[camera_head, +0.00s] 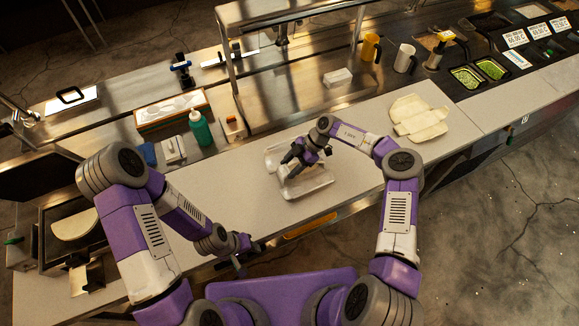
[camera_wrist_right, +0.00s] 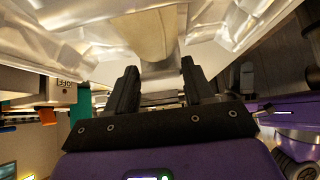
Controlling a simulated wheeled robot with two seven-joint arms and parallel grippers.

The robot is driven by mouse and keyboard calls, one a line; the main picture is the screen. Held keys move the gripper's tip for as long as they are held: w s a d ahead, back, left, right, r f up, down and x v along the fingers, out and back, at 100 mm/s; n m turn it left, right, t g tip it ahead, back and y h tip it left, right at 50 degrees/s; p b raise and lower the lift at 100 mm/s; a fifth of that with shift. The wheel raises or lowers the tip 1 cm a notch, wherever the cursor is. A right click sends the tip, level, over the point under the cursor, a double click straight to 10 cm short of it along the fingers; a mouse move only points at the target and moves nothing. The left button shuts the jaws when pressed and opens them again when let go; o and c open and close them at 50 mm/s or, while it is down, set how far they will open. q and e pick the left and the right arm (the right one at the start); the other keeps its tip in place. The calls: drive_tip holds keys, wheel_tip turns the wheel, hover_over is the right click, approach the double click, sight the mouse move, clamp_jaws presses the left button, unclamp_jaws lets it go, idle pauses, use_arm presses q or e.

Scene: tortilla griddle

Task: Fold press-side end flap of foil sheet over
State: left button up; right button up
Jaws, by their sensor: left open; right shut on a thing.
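The foil sheet (camera_head: 312,184) lies crumpled and shiny on the pale counter, in the middle of the head view. My right gripper (camera_head: 292,163) is over it, covering part of it. In the right wrist view the foil (camera_wrist_right: 85,28) fills the top, with a smooth tan patch in the middle. The right gripper's fingers (camera_wrist_right: 158,85) are shut on the foil sheet, with a pale piece between them. My left gripper (camera_head: 240,263) is open and empty, low near the counter's front edge, apart from the foil. The press (camera_head: 75,232) is at the far left with a pale round in it.
A pale sheet with uneven flaps (camera_head: 418,117) lies to the right on the counter. A green bottle (camera_head: 200,128) and a wooden-sided box (camera_head: 172,110) stand behind, left of the foil. Mugs (camera_head: 404,58) stand at the back right. The counter between press and foil is mostly clear.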

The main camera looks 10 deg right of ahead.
idle(0.3)
drive_tip(key=o, duration=1.1)
drive_tip(key=shift+c, duration=0.2)
drive_tip(key=b+v, duration=0.1)
drive_tip(key=v, duration=0.6)
drive_tip(key=shift+w+d+r, duration=0.1)
drive_tip(key=shift+d+r, duration=0.05)
drive_tip(key=shift+r, duration=0.05)
